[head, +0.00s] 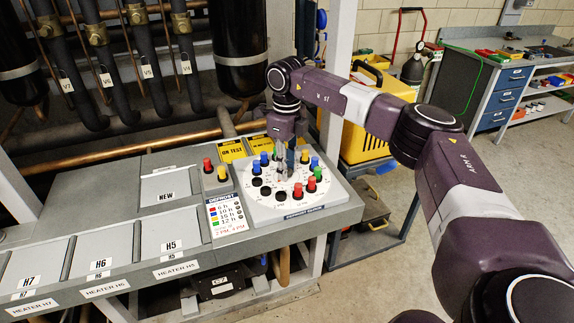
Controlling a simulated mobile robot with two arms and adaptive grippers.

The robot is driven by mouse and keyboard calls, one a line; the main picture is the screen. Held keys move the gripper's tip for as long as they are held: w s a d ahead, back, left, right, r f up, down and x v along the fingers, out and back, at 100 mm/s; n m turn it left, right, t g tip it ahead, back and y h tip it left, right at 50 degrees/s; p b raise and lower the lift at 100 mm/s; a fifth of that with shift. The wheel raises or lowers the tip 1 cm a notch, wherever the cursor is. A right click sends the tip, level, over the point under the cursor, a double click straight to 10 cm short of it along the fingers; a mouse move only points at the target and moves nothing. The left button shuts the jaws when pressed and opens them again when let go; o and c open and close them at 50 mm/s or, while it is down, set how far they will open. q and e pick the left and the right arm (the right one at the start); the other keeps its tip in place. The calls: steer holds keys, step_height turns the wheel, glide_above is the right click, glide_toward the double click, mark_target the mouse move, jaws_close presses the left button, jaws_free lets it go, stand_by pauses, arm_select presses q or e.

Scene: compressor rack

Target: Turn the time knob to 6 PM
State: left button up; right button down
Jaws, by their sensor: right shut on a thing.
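The round white defrost timer dial (255,206) lies on the grey bench top, ringed with coloured pegs in red, yellow, blue, green and black. My right gripper (286,172) points down over the middle of the dial, its fingers shut on the time knob. The knob is mostly hidden by the fingers, and its pointer and the hour marks are too small to read. My left gripper is not in view.
A defrost card (227,214) and red and yellow buttons (215,168) sit left of the dial. Yellow "ON TEST" tags (233,150) lie behind it. Labelled heater bays (100,255) run left. A yellow case (366,115) stands behind my right arm. Open floor (380,270) lies right.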

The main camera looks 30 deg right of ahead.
steer(key=m+p, duration=0.1)
steer(key=m, duration=0.4)
steer(key=shift+r+m, duration=0.1)
steer(key=shift+m, duration=0.3)
stand_by(0.4)
steer(key=c, duration=1.6)
jaws_free()
step_height(320, 180, up, 12)
